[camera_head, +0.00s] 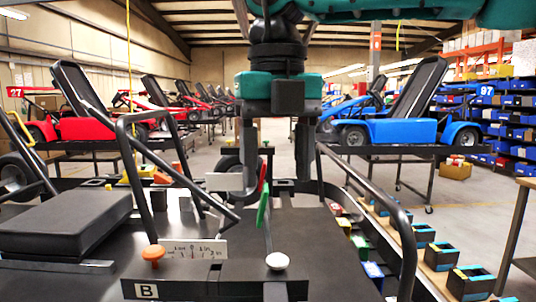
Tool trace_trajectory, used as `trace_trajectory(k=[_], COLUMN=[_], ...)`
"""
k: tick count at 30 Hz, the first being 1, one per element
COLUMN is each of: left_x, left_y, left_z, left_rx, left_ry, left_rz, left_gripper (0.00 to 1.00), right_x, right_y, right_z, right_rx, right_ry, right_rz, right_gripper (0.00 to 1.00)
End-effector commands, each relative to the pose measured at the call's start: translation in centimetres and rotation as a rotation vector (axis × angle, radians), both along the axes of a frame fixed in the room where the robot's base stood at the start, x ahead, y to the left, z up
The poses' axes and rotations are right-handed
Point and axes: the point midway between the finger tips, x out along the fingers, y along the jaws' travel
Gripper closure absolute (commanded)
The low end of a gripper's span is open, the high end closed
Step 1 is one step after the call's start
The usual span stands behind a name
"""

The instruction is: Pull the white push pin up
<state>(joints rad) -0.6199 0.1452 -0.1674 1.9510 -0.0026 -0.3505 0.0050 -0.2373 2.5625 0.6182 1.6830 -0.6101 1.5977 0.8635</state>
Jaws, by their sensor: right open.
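The white push pin (277,261) shows as a round white knob on the front edge of the black kart stand, right of the scale plate. Its shaft is hidden under the knob. My right gripper (277,178) hangs down from the top of the view, behind and above the white push pin. Its two dark fingers are wide apart with nothing between them, and it is clear of the pin. My left gripper is not in view.
A green-handled lever (263,207) rises just behind the pin. An orange knob (153,253) and a white scale plate (193,250) are to its left. Black tube rails flank the stand. Small bins (440,257) line the right side. A black block (66,225) lies left.

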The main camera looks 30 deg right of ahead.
Motion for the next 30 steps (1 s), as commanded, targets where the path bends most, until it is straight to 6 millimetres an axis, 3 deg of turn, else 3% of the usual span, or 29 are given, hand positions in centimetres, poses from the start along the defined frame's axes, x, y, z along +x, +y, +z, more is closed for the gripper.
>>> trace_trajectory(k=[15,21,30], left_x=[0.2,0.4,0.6], left_y=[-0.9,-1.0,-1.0], left_z=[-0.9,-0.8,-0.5], left_rx=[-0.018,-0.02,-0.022], left_ry=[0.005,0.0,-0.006], left_rz=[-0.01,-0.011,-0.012], left_gripper=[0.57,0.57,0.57], right_x=[-0.1,0.0,0.0], right_y=[-0.1,-0.1,-0.1], right_z=[-9.6,-11.5,-11.9], right_rx=[0.004,0.005,0.004], right_ry=[0.003,0.0,-0.001], right_rz=[0.001,-0.002,-0.001], right_gripper=[0.37,0.37,0.37])
